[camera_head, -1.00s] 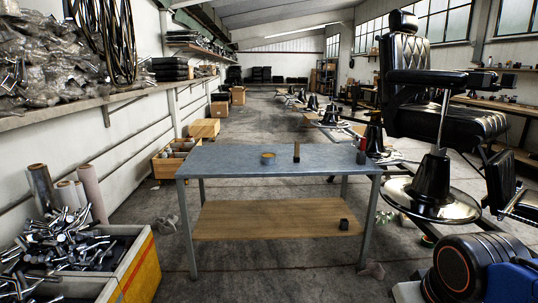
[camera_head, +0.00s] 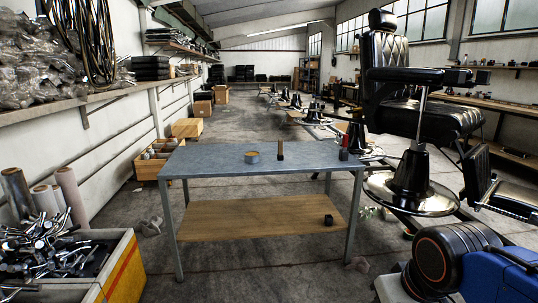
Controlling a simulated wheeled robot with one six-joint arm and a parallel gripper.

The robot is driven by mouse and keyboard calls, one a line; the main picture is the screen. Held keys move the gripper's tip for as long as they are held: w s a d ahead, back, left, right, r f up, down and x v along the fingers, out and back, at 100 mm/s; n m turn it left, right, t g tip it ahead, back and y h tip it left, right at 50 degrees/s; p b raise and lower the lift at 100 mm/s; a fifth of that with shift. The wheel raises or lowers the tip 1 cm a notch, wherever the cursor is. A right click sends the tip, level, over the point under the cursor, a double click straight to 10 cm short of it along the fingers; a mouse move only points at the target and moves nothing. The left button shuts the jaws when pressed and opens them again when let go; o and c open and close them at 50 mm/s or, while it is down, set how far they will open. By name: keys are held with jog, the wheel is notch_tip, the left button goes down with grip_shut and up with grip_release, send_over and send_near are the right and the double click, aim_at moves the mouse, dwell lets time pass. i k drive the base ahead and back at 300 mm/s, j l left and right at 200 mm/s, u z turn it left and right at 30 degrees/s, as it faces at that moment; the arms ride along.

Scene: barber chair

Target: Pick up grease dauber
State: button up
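A blue-grey topped table (camera_head: 215,163) stands ahead of me. A small upright piece with a light brown upper part and a dark base (camera_head: 280,150) stands near the middle of its top. It may be the grease dauber, but it is too small to be sure. A round grey tin with a yellow-orange top (camera_head: 252,157) sits just to its left. A dark item with a red part (camera_head: 344,150) stands near the table's right end. My gripper is not in view.
A small black block (camera_head: 328,219) sits on the wooden lower shelf (camera_head: 240,220). A bin of metal parts (camera_head: 125,275) stands front left. A blue-and-black machine (camera_head: 500,277) is front right, with a barber chair (camera_head: 435,120) behind it. The floor before the table is mostly clear.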

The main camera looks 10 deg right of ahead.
aim_at(280, 156)
jog(key=i+j, duration=0.25)
jog(key=i, duration=0.25)
jog(key=i+j, duration=0.25)
jog(key=i, duration=0.2)
jog(key=i+j, duration=0.25)
jog(key=i, duration=0.25)
